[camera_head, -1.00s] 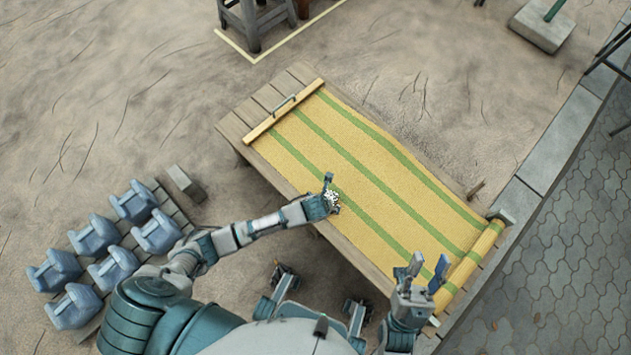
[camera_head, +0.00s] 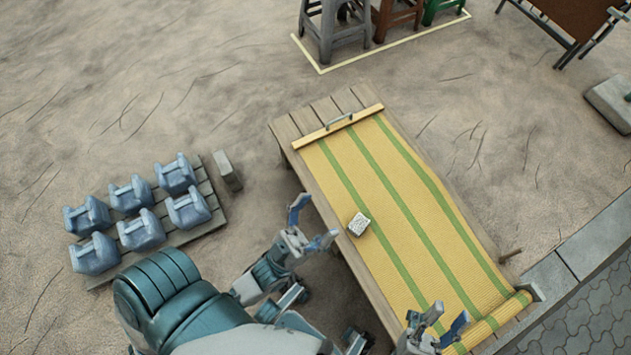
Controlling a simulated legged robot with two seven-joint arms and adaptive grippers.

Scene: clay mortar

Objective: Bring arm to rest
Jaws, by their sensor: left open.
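My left gripper (camera_head: 313,222) is open and empty, just off the left long edge of the table. My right gripper (camera_head: 441,325) is at the bottom of the view, over the near end of the table, with its fingers spread apart and nothing between them. A small pale speckled block (camera_head: 359,224) lies on the yellow and green striped mat (camera_head: 405,205), near its left edge, to the right of my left gripper and apart from it.
The wooden table (camera_head: 296,130) carries the mat, with a handled wooden bar (camera_head: 338,126) at its far end. Several blue-grey jugs (camera_head: 139,230) stand on a slatted pallet (camera_head: 215,222) at left. Stools (camera_head: 333,30) stand beyond the table. Sandy ground (camera_head: 190,60) lies open between.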

